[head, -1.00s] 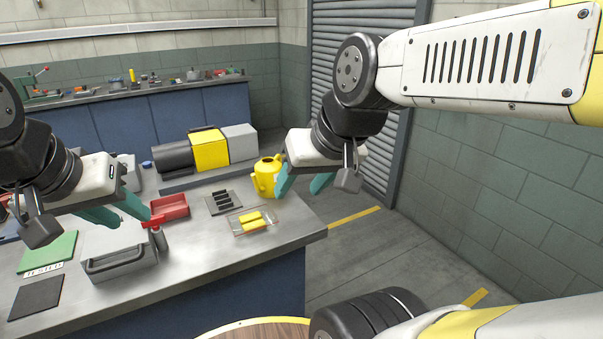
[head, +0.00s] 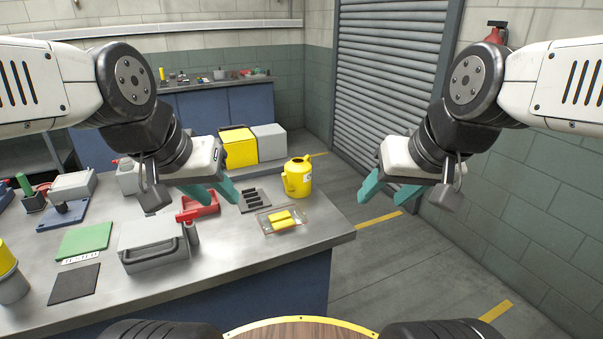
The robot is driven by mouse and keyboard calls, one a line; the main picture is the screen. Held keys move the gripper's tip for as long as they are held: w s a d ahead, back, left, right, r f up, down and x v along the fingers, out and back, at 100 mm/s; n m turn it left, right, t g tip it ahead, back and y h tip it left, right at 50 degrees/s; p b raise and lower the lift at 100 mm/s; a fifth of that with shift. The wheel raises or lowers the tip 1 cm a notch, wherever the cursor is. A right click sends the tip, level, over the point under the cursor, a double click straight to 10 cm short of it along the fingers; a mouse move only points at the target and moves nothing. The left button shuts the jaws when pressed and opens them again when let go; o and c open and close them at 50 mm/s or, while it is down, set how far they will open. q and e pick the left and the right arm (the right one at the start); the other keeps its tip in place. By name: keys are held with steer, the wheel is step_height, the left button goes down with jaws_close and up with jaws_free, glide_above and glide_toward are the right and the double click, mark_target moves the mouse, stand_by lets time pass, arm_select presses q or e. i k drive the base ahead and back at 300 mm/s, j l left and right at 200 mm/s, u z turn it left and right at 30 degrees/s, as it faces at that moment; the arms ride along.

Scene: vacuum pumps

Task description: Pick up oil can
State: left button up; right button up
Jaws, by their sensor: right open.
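Neither gripper touches the can.
A clear tray with yellow blocks (head: 283,221) and a black slotted holder (head: 254,200) lie near the can. A grey toolbox (head: 155,246) and a green mat (head: 84,240) are further left. The workbench (head: 250,270) has bare room along its front right.

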mark_target(296, 176)
steer(key=i+l, duration=0.1)
steer(key=l, duration=0.3)
steer(key=l+z, duration=0.1)
steer(key=l, duration=0.35)
steer(key=i+l+z, duration=0.1)
steer(key=l, duration=0.3)
steer(key=i+l, duration=0.2)
steer(key=l, duration=0.2)
